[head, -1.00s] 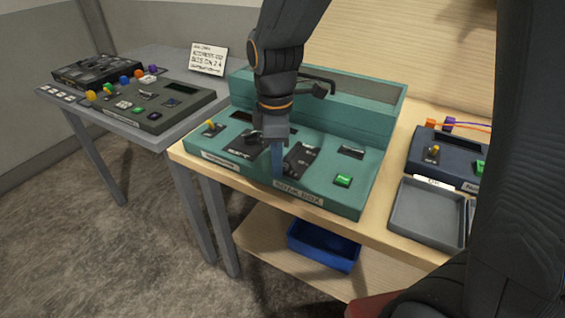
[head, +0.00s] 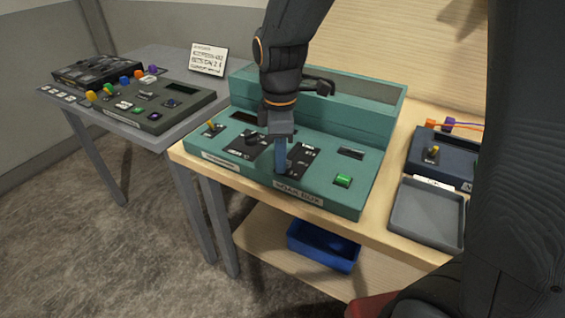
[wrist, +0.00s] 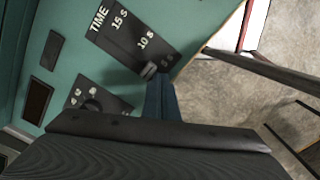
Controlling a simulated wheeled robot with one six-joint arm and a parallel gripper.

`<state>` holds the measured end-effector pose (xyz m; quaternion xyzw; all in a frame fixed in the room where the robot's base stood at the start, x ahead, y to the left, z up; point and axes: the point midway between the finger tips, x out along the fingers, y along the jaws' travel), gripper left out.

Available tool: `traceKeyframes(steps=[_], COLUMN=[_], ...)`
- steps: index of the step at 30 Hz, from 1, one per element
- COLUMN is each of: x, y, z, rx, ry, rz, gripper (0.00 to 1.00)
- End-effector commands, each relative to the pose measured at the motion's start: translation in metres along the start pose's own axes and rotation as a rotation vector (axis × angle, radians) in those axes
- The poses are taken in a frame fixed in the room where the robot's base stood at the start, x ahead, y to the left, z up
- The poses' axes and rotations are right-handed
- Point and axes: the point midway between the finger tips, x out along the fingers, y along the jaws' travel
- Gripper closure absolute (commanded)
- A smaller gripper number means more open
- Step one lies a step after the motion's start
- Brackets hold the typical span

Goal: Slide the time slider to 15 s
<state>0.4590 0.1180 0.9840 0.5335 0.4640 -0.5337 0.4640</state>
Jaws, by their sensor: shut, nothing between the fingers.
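The green-teal console (head: 335,195) stands on the wooden table. Its dark TIME slider panel (head: 305,160) is partly hidden behind my gripper in the head view. In the wrist view the TIME panel (wrist: 125,40) shows the labels 15 S and 10 S. The slider knob (wrist: 149,70) sits at the panel's lower right, past the 10 S label, on the side away from 15 S. My gripper (head: 282,168) has its blue fingers shut and empty, pointing down at the panel's near end. In the wrist view the fingertips (wrist: 158,84) are right beside the knob; contact is unclear.
A dial (head: 251,137) and a yellow-tipped lever (head: 211,125) lie left of the slider, and a green button (head: 343,181) right. The raised rear box (head: 320,100) of the console stands behind. A grey tray (head: 428,212) lies to the right.

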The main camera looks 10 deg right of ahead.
Motion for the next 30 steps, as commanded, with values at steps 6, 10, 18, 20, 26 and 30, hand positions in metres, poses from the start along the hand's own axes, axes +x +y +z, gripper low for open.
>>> traceKeyframes(steps=[6, 10, 18, 20, 26, 30], x=[0.000, 0.000, 0.000, 0.000, 0.000, 0.000], y=[0.004, 0.006, 0.011, 0.012, 0.015, 0.018], z=[0.002, 0.004, 0.006, 0.007, 0.009, 0.010], rx=[-0.001, 0.000, 0.001, 0.001, 0.000, 0.000], ry=[0.000, 0.000, 0.000, 0.000, 0.000, 0.000], rz=[0.001, 0.001, 0.000, 0.000, 0.000, 0.000], gripper=[1.00, 1.00, 1.00, 1.00, 1.00, 1.00])
